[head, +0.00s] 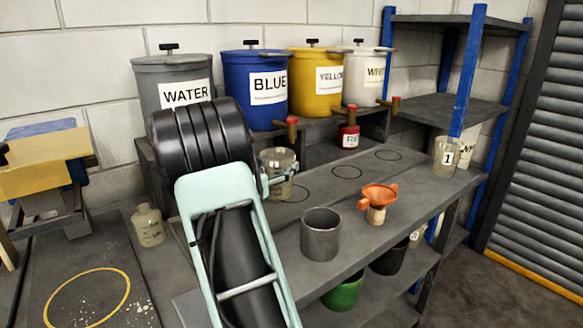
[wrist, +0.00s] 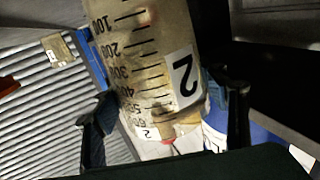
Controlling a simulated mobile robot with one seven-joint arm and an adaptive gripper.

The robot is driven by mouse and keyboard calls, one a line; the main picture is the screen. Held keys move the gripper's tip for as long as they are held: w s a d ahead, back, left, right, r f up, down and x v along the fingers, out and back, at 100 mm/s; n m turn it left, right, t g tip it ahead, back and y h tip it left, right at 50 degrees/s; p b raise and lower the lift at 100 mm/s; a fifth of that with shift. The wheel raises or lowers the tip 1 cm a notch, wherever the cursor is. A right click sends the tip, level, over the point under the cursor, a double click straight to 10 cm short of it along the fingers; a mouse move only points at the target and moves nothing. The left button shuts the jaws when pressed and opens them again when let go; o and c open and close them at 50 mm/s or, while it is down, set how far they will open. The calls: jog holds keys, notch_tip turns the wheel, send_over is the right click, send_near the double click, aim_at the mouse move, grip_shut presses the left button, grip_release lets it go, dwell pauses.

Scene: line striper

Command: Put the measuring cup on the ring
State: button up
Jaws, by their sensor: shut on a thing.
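The clear measuring cup (head: 277,160) has a "2" label and a printed scale in the wrist view (wrist: 145,50). My gripper (wrist: 168,112) is shut on it, one finger on each side. In the head view my gripper (head: 268,183) is partly hidden by my arm. The cup is near the leftmost thin black ring (head: 296,196) on the grey bench, which is partly hidden; whether it touches the bench I cannot tell. Two more black rings, a middle one (head: 347,172) and a right one (head: 388,155), are empty. A yellow ring (head: 128,290) marks the left table.
A grey metal pot (head: 321,236) and an orange funnel (head: 380,195) on a stand occupy the bench front. Cup "1" (head: 445,158) stands at the right end. Tapped drums, including the blue one (head: 252,105), line the back shelf. A small jug (head: 148,226) stands at left.

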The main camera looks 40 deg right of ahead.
jog(key=shift+d, duration=0.5)
jog(key=d, duration=0.4)
jog(key=shift+s, duration=0.3)
jog(key=shift+w+f+b, duration=0.1)
jog(key=shift+f+b, duration=0.2)
jog(key=shift+f, duration=0.45)
jog(key=shift+f, duration=0.2)
jog(key=o, duration=1.1)
jog(key=shift+o, duration=0.2)
